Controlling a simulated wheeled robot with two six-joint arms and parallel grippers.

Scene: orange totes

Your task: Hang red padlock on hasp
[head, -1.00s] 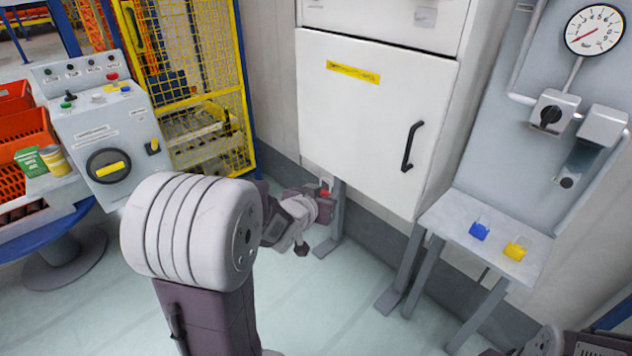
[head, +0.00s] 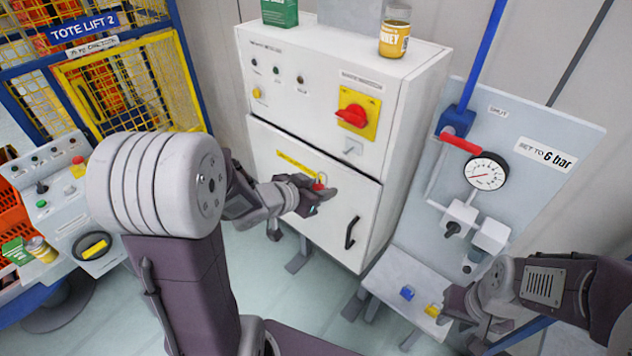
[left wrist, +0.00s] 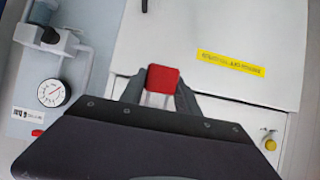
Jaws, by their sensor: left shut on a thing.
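The red padlock (head: 319,186) is in the jaws of my left gripper (head: 316,194), in front of the cabinet's white door. In the left wrist view the red padlock body (left wrist: 163,79) sits between the two fingers of my left gripper (left wrist: 161,88), its pale shackle toward my wrist. A small grey fitting (head: 352,148), which may be the hasp, is on the cabinet front below the red rotary switch (head: 352,115) on its yellow plate. The held padlock is below and left of it, apart from it. My right gripper (head: 462,310) is by the low shelf; its jaws are unclear.
A blue padlock (head: 407,293) and a yellow padlock (head: 432,310) lie on the low grey shelf (head: 385,275). A black door handle (head: 352,232) sticks out from the cabinet. A jar (head: 395,32) and green box (head: 280,12) stand on top. A gauge panel (head: 540,130) is at right.

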